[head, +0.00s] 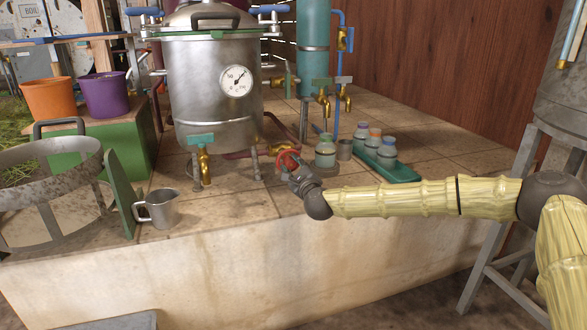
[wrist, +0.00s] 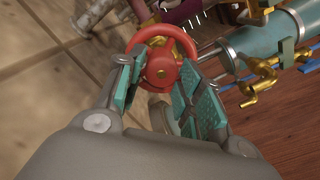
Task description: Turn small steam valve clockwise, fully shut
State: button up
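In the head view the red handwheel (head: 287,159) is partly hidden by my gripper, near the front of the tiled bench. My gripper (wrist: 160,75) has its two teal-padded fingers apart, one on the left and one on the right of the wheel. The fingertips overlap the wheel's lower part. I cannot tell whether they press on it. In the head view my gripper (head: 298,175) reaches the wheel from the front right.
The steel still (head: 212,95) with its gauge stands behind and left. A metal jug (head: 162,209) stands front left. A brass tap (head: 205,165) hangs below the still. The front right bench top is clear.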

jog(key=shift+o, duration=0.9)
jog(key=shift+s, duration=0.1)
jog(key=v, duration=1.1)
jog(key=shift+s+d+r, duration=0.1)
jog(key=shift+s+d, duration=0.1)
jog(key=shift+s, duration=0.15)
